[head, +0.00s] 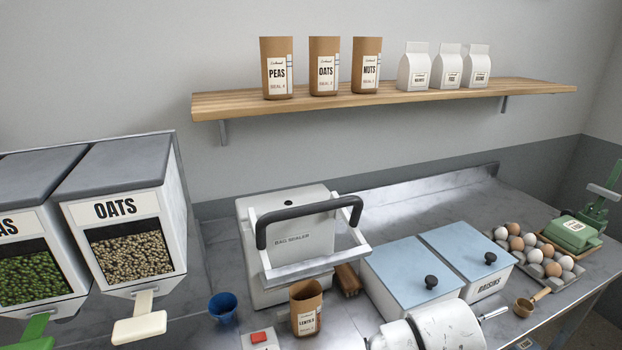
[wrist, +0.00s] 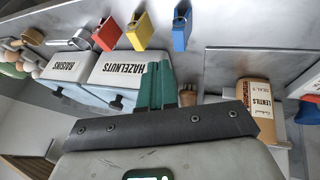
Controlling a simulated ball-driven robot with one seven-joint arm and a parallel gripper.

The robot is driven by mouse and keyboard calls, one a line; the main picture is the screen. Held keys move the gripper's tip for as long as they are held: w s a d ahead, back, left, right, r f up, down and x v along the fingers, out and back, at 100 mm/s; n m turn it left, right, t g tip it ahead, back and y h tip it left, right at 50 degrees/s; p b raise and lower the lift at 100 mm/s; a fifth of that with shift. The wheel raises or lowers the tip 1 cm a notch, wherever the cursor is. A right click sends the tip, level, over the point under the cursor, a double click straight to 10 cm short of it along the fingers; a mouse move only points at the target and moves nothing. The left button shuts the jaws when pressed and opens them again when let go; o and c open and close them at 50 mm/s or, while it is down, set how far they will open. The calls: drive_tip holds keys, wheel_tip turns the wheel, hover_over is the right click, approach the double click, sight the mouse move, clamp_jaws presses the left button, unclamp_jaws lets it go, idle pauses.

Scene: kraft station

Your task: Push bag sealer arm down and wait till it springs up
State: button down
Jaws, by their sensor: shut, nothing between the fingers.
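The bag sealer (head: 290,235) is a white machine at the middle of the counter. Its arm with the black U-shaped handle (head: 310,205) is raised. An open brown lentils bag (head: 306,308) stands upright in front of the sealer; it also shows at the right of the wrist view (wrist: 254,95). My gripper (wrist: 154,78) has green fingers pressed together with nothing between them. It points past the hazelnuts box and appears apart from the bag. The sealer handle cannot be made out in the wrist view, and the gripper's fingers cannot be made out in the head view.
Blue-lidded bins (head: 468,250) stand right of the sealer, with eggs (head: 535,250) beyond. A blue cup (head: 222,307) and a red-button box (head: 259,339) are at front left. Oats dispenser (head: 125,215) is at left. A shelf (head: 390,98) holds several bags. Red, yellow (wrist: 146,30) and blue holders show in the wrist view.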

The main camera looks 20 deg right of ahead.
drive_tip(key=w+a+r+t+p, duration=0.1)
drive_tip(key=w+r, duration=0.3)
drive_tip(key=r, duration=0.4)
drive_tip(key=w+a+r+m+t+p, duration=0.15)
drive_tip(key=w+r, duration=0.25)
drive_tip(key=r, duration=0.4)
drive_tip(key=w+a+r+n, duration=0.1)
drive_tip(key=w+a+r, duration=0.1)
drive_tip(key=w+r, duration=0.5)
drive_tip(key=s+a+r+g+y, duration=0.1)
drive_tip(key=a+r+y, duration=0.1)
drive_tip(key=a+r, duration=0.3)
drive_tip(key=s+a+r+y, duration=0.1)
drive_tip(key=a+r, duration=0.5)
drive_tip(key=r, duration=0.7)
drive_tip(key=shift+s+r+g+y, duration=0.35)
drive_tip(key=shift+s+r+y, duration=0.05)
drive_tip(key=shift+s, duration=0.4)
drive_tip(key=shift+a, duration=0.1)
